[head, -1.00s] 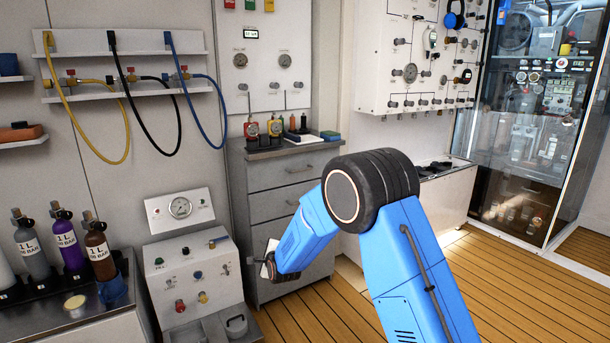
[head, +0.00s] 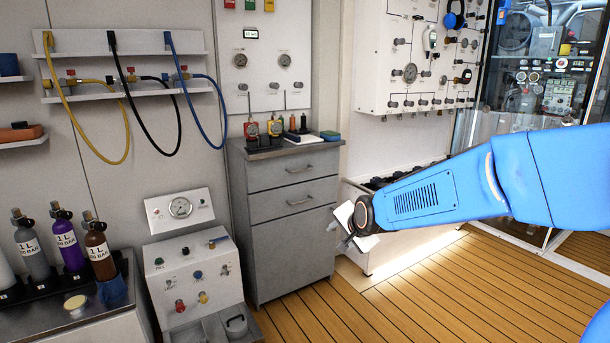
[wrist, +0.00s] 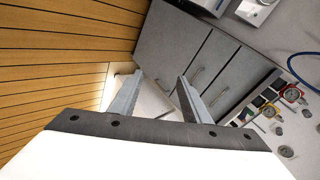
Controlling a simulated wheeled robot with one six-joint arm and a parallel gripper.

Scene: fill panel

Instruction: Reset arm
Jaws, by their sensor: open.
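My blue arm reaches in from the right in the head view, held above the floor. My gripper (head: 345,238) is at its left end, in front of the lower right side of the grey drawer cabinet (head: 292,225) and clear of it. In the wrist view my gripper (wrist: 158,98) shows two grey fingers spread apart with nothing between them. The drawer cabinet also shows beyond the fingers in the wrist view (wrist: 195,60).
A control box with a gauge (head: 190,275) stands left of the cabinet. Bottles (head: 65,240) stand on a bench at far left. Hoses (head: 125,95) hang on the wall. A white wall panel (head: 415,60) is behind my arm. The wooden floor (head: 400,305) is clear.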

